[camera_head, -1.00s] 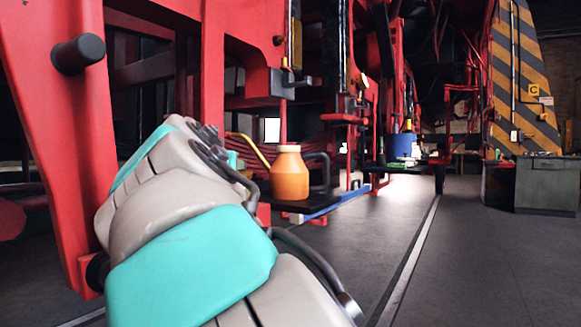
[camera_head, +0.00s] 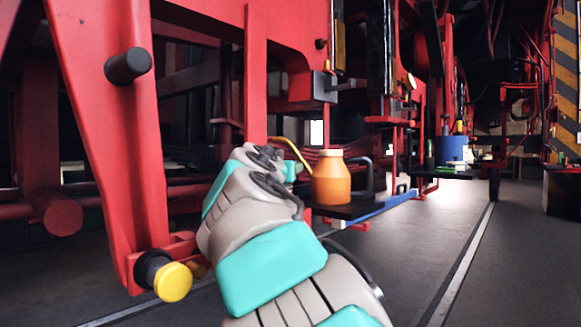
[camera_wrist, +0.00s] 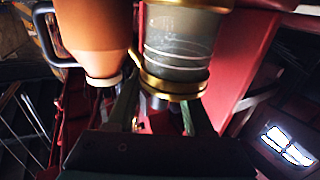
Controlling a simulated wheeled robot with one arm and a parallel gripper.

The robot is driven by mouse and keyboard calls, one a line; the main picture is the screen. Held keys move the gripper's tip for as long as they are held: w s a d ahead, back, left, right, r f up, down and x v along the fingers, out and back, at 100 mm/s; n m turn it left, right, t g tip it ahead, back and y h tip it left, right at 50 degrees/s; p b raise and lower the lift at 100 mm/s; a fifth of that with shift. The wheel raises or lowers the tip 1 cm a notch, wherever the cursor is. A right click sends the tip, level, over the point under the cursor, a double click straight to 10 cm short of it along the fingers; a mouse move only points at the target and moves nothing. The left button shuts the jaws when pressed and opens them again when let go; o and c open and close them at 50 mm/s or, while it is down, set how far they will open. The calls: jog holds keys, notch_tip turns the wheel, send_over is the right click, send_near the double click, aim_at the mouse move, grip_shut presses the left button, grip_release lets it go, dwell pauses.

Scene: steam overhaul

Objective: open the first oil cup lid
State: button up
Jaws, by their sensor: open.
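In the wrist view, where things appear upside down, a glass oil cup (camera_wrist: 178,45) with brass bands shows at the top middle. Its brass end (camera_wrist: 172,90), perhaps the lid, faces my gripper (camera_wrist: 158,103). My gripper is open, with one finger on either side of a small dark grey part just beyond that end. I cannot tell whether the fingers touch the cup. In the head view my arm reaches forward and hides the gripper, and I cannot make out the cup.
An orange bottle (camera_head: 331,180) stands on a dark tray close to my arm; it also shows beside the cup in the wrist view (camera_wrist: 95,35). A red frame post (camera_head: 108,140) with a black pin (camera_head: 128,66) and a yellow-capped pin (camera_head: 173,282) stands left. Floor (camera_head: 400,250) is open at right.

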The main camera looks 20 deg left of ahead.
jog(key=shift+w, duration=0.4)
grip_shut()
dwell(0.4)
